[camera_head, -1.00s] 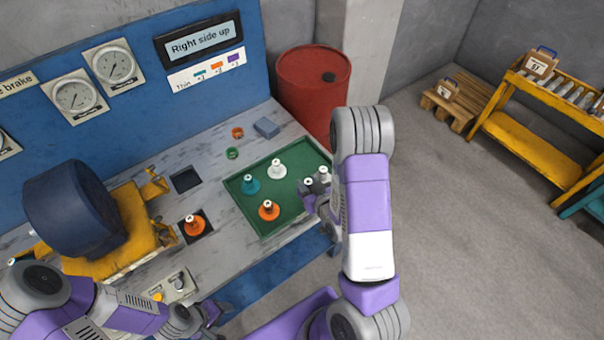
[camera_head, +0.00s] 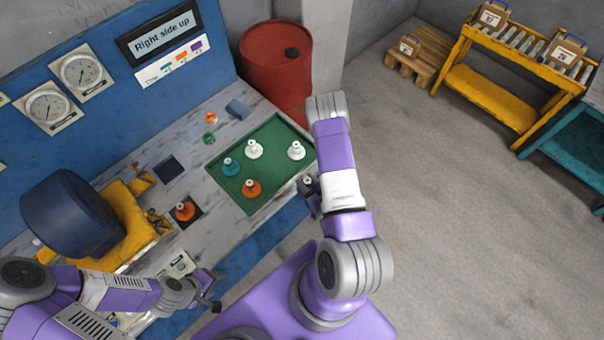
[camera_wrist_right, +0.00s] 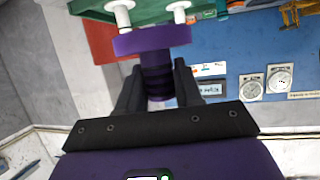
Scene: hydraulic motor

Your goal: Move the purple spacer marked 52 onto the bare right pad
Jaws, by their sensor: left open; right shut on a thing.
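My right gripper (camera_head: 313,193) is shut on the purple spacer (camera_wrist_right: 152,42), just off the right front edge of the green tray (camera_head: 209,170). In the right wrist view the spacer sits between the two fingers (camera_wrist_right: 158,88), its wide flange facing away from the palm. The mark 52 cannot be read. The bare pad (camera_head: 167,169) is a dark empty square on the bench. A nearer pad (camera_head: 194,220) carries an orange spacer (camera_head: 184,211). My left gripper (camera_head: 208,290) is open and empty near the front edge of the bench.
The tray holds two white spacers (camera_head: 254,149) (camera_head: 296,151), a teal one (camera_head: 231,167) and an orange one (camera_head: 252,188). A yellow stand with a dark blue motor (camera_head: 70,215) is left of the pads. A red drum (camera_head: 275,72) stands behind the tray.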

